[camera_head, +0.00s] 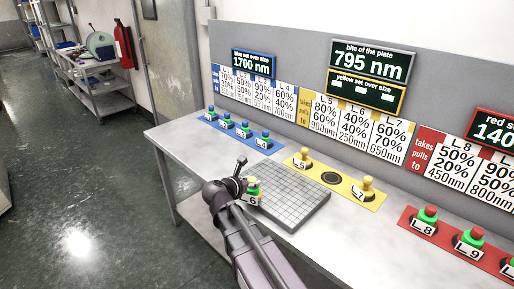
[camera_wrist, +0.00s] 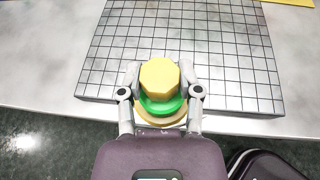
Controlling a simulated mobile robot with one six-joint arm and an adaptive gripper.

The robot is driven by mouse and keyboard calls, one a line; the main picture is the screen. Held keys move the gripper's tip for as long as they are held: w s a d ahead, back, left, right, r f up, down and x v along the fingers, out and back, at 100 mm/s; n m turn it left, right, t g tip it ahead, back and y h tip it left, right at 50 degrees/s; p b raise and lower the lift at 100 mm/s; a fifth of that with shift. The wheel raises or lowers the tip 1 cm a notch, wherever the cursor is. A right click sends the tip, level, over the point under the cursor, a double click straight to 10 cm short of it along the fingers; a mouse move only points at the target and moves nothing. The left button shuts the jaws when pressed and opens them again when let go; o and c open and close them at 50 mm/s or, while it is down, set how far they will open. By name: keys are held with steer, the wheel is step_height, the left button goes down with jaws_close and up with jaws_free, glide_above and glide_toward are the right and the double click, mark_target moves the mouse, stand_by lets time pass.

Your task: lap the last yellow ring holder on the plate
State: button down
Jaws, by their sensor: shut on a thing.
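My gripper (camera_wrist: 160,88) is shut on the yellow ring holder labelled 6 (camera_head: 253,188). It has a yellow knob (camera_wrist: 159,76), a green collar and a tan base in the wrist view. The holder is at the near-left edge of the grey gridded lapping plate (camera_head: 295,194), partly overlapping it in the wrist view (camera_wrist: 235,60). I cannot tell whether it touches the plate. Yellow holders 5 (camera_head: 303,157) and 7 (camera_head: 367,187) stand on the yellow strip (camera_head: 348,189), with an empty dark round spot (camera_head: 331,178) between them.
Blue holders stand on a blue strip (camera_head: 266,149) at left, red ones on a red strip (camera_head: 448,249) at right. The bite sign (camera_head: 370,63) reads 795 nm. The yellow over-size sign (camera_head: 365,91) shows blank squares. The plate's gridded top is otherwise clear.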

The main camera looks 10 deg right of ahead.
steer(key=w+d+r+m+g+h+p, duration=0.2)
steer(key=w+d+r+m+g+p, duration=0.1)
steer(key=w, duration=0.8)
step_height(320, 180, up, 3)
steer(key=m+g+p, duration=0.1)
steer(key=p, duration=0.1)
steer(key=shift+w+d+h+p, duration=0.15)
steer(key=shift+d+h+p, duration=0.1)
steer(key=shift+h+p, duration=0.15)
steer(key=shift+f, duration=0.15)
